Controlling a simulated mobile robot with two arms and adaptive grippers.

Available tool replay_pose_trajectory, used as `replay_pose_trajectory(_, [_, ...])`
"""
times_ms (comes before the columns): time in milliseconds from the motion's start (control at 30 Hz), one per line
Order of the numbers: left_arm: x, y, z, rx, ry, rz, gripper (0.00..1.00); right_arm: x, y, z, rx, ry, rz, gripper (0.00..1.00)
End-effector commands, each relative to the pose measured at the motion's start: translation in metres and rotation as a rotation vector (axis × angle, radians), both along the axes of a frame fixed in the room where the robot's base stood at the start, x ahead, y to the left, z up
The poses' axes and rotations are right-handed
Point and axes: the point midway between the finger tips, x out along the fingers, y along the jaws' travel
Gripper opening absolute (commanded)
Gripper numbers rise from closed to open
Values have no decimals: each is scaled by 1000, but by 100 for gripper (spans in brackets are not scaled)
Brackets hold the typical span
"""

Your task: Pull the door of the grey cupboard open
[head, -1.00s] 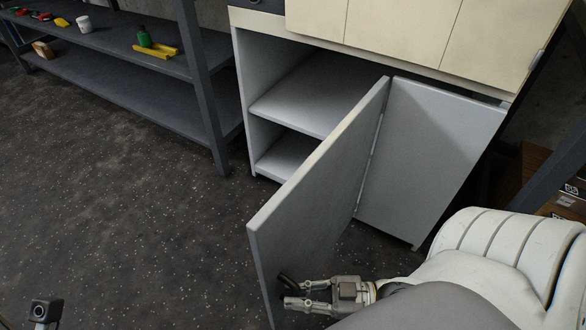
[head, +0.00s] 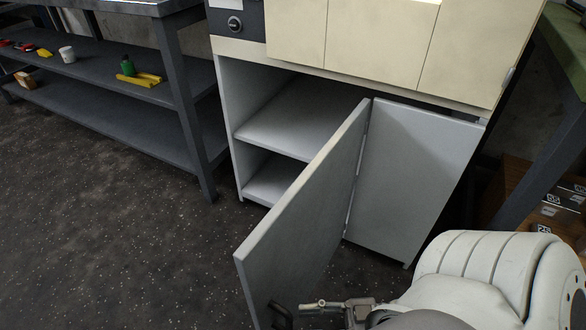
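The grey cupboard (head: 228,130) stands under a cream cabinet in the head view, its left half open with an inner shelf (head: 290,125) and an empty-looking interior. Its door (head: 305,205) is swung far out towards me on the hinge at the middle. A fixed grey panel (head: 415,180) closes the right half. My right gripper (head: 290,309) is low in the picture at the door's right-hand face, near a dark handle (head: 281,314). The handle looks to be at its fingertips, but I cannot tell whether the fingers grip it. My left gripper is out of view.
A dark rack (head: 110,80) with small items, including a green bottle (head: 126,65) and a white cup (head: 66,53), stands left of the cupboard. Boxes (head: 553,215) lie at the right under a table. Speckled floor at the left is clear.

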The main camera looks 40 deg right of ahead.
Motion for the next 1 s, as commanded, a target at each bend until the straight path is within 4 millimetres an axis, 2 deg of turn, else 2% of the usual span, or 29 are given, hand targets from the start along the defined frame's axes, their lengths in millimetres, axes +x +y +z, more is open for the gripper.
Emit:
replay_pose_trajectory(200, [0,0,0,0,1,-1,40,-29,-36,-1,-3,3,0,35])
replay_pose_trajectory(400, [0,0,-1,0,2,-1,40,-42,-53,-1,-1,2,1,35])
replay_pose_trajectory(1000, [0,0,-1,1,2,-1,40,-44,-56,0,1,-1,0,35])
